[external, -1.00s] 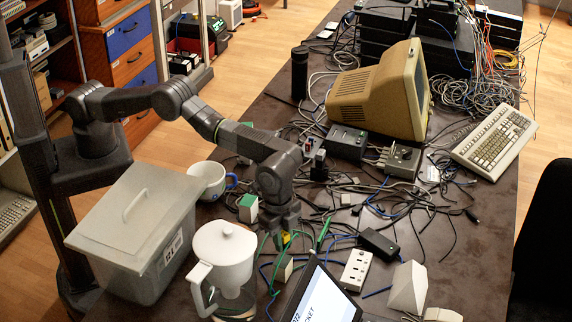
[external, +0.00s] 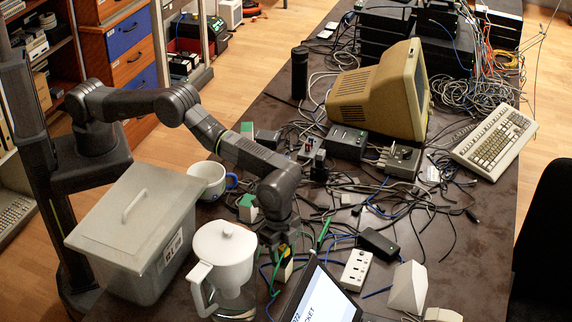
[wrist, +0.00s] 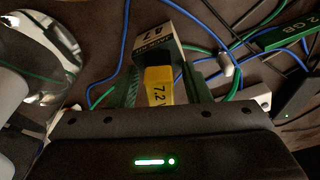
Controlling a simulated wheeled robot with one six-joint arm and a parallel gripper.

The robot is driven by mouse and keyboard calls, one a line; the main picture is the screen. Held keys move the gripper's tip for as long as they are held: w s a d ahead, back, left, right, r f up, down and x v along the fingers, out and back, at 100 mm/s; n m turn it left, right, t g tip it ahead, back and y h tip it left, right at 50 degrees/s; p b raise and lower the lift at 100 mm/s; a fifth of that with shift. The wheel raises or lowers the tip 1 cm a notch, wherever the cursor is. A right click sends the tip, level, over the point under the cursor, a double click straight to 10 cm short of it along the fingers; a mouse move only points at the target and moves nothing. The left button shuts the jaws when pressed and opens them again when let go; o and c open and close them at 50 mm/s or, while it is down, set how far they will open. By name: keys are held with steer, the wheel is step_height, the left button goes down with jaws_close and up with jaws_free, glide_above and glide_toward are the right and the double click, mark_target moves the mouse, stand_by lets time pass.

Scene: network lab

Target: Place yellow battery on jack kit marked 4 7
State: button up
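The yellow battery (wrist: 158,88), printed 7.2 V, is between my gripper's fingers in the wrist view. The light jack kit box (wrist: 157,47), marked 47, is directly beyond it; the battery overlaps its near part. In the external view the yellow battery (external: 286,251) shows below my gripper (external: 277,241), at the top of the pale box (external: 284,271). Whether it rests fully on the box is partly hidden. My gripper (wrist: 160,80) seems open, with a finger on each side of the battery and narrow gaps.
A white socket strip (external: 356,270) lies to the right. Green and blue cables run around the box. A green 2GB stick (wrist: 285,36) is at the right.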

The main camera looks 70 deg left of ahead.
mark_target(284, 248)
step_height(284, 248, up, 12)
steer(key=a+b, duration=0.1)
steer(key=shift+s+a+r, duration=0.15)
steer(key=shift+s, duration=0.1)
stand_by(0.5)
steer(key=f, duration=0.4)
steer(key=d+f+p, duration=0.1)
steer(key=f, duration=0.7)
steer(key=shift+w+d, duration=0.2)
steer(key=shift+w, duration=0.1)
step_height(284, 248, up, 4)
steer(key=shift+r+b, duration=0.2)
steer(key=shift+b, duration=0.15)
steer(key=shift+r, duration=0.1)
